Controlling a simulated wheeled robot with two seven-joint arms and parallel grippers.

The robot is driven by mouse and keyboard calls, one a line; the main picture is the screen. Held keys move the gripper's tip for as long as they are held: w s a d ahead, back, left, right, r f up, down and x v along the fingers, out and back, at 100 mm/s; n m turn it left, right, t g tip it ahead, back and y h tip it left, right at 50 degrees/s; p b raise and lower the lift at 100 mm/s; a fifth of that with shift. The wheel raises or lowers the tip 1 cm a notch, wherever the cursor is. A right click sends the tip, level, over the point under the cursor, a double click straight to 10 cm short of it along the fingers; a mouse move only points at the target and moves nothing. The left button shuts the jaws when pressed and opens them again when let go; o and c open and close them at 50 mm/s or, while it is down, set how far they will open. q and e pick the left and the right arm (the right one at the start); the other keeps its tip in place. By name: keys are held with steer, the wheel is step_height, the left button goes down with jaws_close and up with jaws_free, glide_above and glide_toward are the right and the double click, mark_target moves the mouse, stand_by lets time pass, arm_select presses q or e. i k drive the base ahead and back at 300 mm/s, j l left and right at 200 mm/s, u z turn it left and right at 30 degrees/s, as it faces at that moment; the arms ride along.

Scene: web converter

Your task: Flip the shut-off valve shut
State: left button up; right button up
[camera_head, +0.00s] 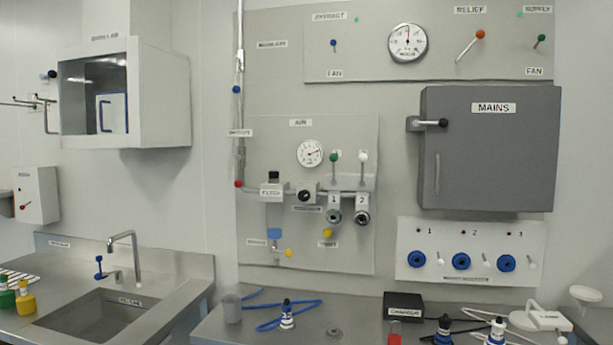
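No label that I can read clearly says shut-off, so I cannot tell for sure which valve is meant. On the AIR panel (352,260), a green-knobbed lever (334,158) and a white-knobbed lever (363,158) stand upright above outlets 1 (334,216) and 2 (362,214). Yellow handles (289,253) (327,245) sit lower on that panel. A vertical pipe (240,110) at its left has a blue knob (236,89) and a red knob (239,184); a small label beside it is too small to read. Neither of my grippers is in view.
A grey MAINS box (490,150) with a black-knobbed handle (443,123) hangs at the right. A counter (350,335) below holds a grey cup (232,309), a blue hose (268,325) and a black box (403,306). A sink (95,315) is at the left.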

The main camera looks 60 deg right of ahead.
mark_target(238, 183)
steer(key=z, duration=1.6)
